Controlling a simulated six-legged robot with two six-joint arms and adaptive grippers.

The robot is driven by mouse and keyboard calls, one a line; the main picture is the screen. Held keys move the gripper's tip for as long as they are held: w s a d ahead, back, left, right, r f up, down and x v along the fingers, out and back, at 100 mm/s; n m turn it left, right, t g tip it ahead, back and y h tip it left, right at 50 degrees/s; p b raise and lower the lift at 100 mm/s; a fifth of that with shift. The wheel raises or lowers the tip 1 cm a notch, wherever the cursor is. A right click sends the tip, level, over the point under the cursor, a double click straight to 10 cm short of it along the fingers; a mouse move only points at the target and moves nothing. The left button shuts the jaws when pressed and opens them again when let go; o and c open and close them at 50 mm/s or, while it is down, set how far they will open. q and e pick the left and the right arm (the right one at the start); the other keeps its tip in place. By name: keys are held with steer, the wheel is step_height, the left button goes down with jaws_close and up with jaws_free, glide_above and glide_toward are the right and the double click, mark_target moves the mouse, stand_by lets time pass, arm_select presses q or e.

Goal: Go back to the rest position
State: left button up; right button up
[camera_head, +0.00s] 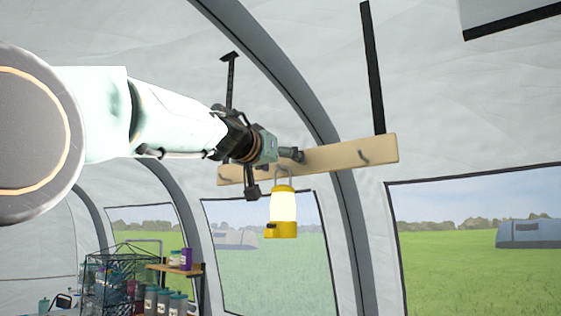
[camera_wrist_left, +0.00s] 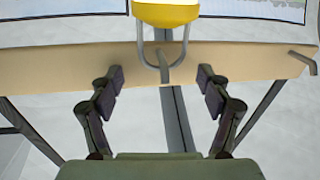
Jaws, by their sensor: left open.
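My left gripper (camera_head: 288,156) reaches in from the left at the wooden hook board. In the left wrist view the gripper (camera_wrist_left: 160,85) is open, its two fingers apart with nothing between the pads. A yellow lantern (camera_head: 283,206) with a glowing white body hangs upright below the board, just under the gripper. In the left wrist view the lantern (camera_wrist_left: 167,14) is at the top edge, mostly cut off, with its grey wire handle looped over a hook (camera_wrist_left: 163,68). My right gripper is not in view.
The pale wooden board (camera_head: 335,158) has a free hook (camera_head: 363,157) at its right. Dark straps and a grey tent pole (camera_head: 349,230) are close by. At the lower left are a wire rack (camera_head: 100,272), several jars and a small shelf (camera_head: 186,268). The air right of the lantern is clear.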

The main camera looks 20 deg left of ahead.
mark_target(278, 189)
arm_select(q)
steer(key=shift+w+r, duration=0.1)
steer(key=shift+w, duration=0.1)
steer(key=shift+s, duration=0.1)
steer(key=shift+f, duration=1.3)
steer(key=shift+s+f, duration=0.1)
steer(key=shift+f, duration=2.05)
steer(key=shift+r, duration=0.15)
